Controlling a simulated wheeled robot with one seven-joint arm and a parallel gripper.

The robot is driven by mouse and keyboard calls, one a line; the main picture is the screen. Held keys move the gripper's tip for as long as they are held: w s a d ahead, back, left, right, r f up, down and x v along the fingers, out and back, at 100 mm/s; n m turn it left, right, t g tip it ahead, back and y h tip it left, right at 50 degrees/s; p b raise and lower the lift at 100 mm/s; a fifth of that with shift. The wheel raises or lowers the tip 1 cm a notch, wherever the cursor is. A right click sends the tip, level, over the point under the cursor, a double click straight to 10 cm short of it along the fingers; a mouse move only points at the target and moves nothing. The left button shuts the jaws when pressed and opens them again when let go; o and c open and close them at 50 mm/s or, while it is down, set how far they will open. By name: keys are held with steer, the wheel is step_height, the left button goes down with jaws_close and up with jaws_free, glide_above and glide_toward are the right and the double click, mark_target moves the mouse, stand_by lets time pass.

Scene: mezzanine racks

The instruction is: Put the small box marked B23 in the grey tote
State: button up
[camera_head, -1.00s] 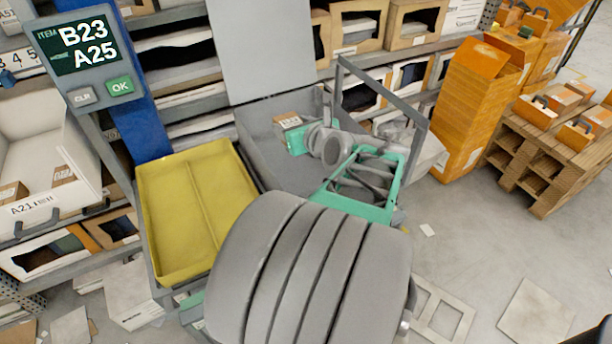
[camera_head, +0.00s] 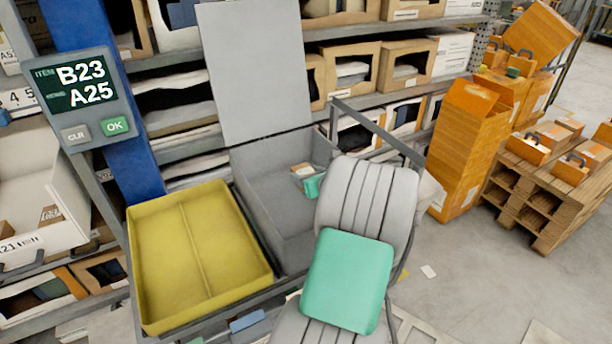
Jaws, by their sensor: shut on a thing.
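The small brown box (camera_head: 301,170) with a pale label shows over the inside of the grey tote (camera_head: 262,165). Its label is too small to read. My gripper (camera_head: 308,180) is shut on the box, with a green part of it showing beside the box. My own arm hides most of the gripper and the right part of the tote. I cannot tell whether the box touches the tote's floor. A screen (camera_head: 82,92) at left reads B23 and A25.
A yellow divided tray (camera_head: 185,245) stands left of the tote. A tall grey panel (camera_head: 255,70) rises behind the tote, and a grey frame (camera_head: 380,130) stands at its right. Shelves with bins are behind. Orange cartons (camera_head: 466,145) and a wooden pallet (camera_head: 530,180) are at right.

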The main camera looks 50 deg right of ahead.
steer(key=shift+r, duration=0.1)
steer(key=shift+f, duration=0.5)
steer(key=shift+f, duration=0.1)
steer(key=o, duration=1.4)
steer(key=shift+s+a+f, duration=0.1)
steer(key=shift+a+f, duration=0.05)
steer(key=shift+f, duration=0.15)
steer(key=shift+r, duration=0.45)
steer(key=v, duration=0.7)
steer(key=shift+s+r+p, duration=0.2)
steer(key=shift+r+p, duration=0.15)
steer(key=shift+r, duration=0.15)
